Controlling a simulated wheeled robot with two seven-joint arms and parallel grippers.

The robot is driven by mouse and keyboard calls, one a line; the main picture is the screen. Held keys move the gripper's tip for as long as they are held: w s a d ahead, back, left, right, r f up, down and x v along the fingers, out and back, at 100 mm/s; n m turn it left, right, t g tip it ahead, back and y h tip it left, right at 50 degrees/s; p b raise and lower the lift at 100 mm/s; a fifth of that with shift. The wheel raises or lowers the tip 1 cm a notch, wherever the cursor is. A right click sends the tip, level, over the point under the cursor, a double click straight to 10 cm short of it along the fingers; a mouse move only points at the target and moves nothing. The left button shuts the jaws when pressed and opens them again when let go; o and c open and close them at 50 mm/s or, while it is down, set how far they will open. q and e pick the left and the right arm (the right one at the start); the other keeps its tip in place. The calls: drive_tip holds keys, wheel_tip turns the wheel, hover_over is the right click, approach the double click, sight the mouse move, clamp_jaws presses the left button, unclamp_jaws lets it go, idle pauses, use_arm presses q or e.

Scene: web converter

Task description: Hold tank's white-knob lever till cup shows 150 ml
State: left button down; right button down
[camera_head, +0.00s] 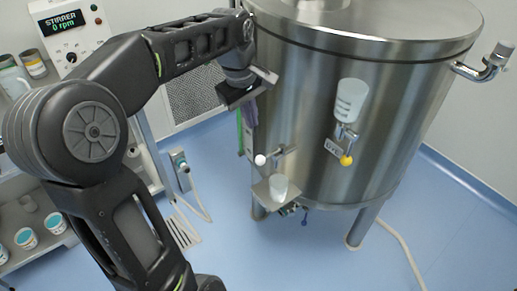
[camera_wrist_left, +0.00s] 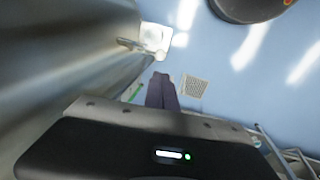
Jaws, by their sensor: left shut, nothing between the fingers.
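The steel tank (camera_head: 305,95) stands in the middle of the head view. Its white-knob lever (camera_head: 260,160) sticks out low on the front left. Below the lever, a small translucent cup (camera_head: 280,187) stands on a metal tray (camera_head: 262,192). The cup's level and marks are too small to read. In the left wrist view the cup (camera_wrist_left: 152,38) and its tray show at the top centre. My left gripper (camera_head: 250,122) points down beside the tank's left side, above the lever and apart from it. It is shut and empty. My right gripper is not in view.
A white graduated vessel (camera_head: 350,100) hangs on the tank's front above a yellow-knob lever (camera_head: 346,160) labelled DYE. A steel pipe (camera_head: 480,68) juts out at the right. A stirrer panel (camera_head: 68,30) and shelves with cups (camera_head: 26,238) are at the left. Blue floor lies below.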

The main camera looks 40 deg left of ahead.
sight(259, 157)
use_arm(q)
drive_tip(key=shift+f, duration=0.1)
drive_tip(key=w+f, duration=0.1)
drive_tip(key=f, duration=0.3)
drive_tip(key=w+f+p, duration=0.1)
drive_tip(key=f, duration=0.4)
drive_tip(key=w+f+p, duration=0.1)
drive_tip(key=f, duration=0.3)
drive_tip(key=shift+d+f, duration=0.2)
drive_tip(key=shift+f, duration=0.15)
drive_tip(key=shift+s+f, duration=0.1)
drive_tip(key=f+t+b, duration=0.1)
drive_tip(key=f+b, duration=0.1)
drive_tip(key=b, duration=0.1)
drive_tip(key=f+t+b, duration=0.1)
drive_tip(key=b, duration=0.2)
drive_tip(key=s+f+t+h+b, duration=0.1)
drive_tip(key=f+b, duration=0.1)
drive_tip(key=b, duration=0.2)
drive_tip(key=shift+s+a+f+t, duration=0.1)
drive_tip(key=shift+f+t, duration=0.2)
drive_tip(key=shift+t, duration=0.1)
drive_tip(key=shift+s+f, duration=0.15)
drive_tip(key=shift+f, duration=0.05)
idle(2.9)
drive_tip(key=shift+r, duration=0.1)
idle(0.7)
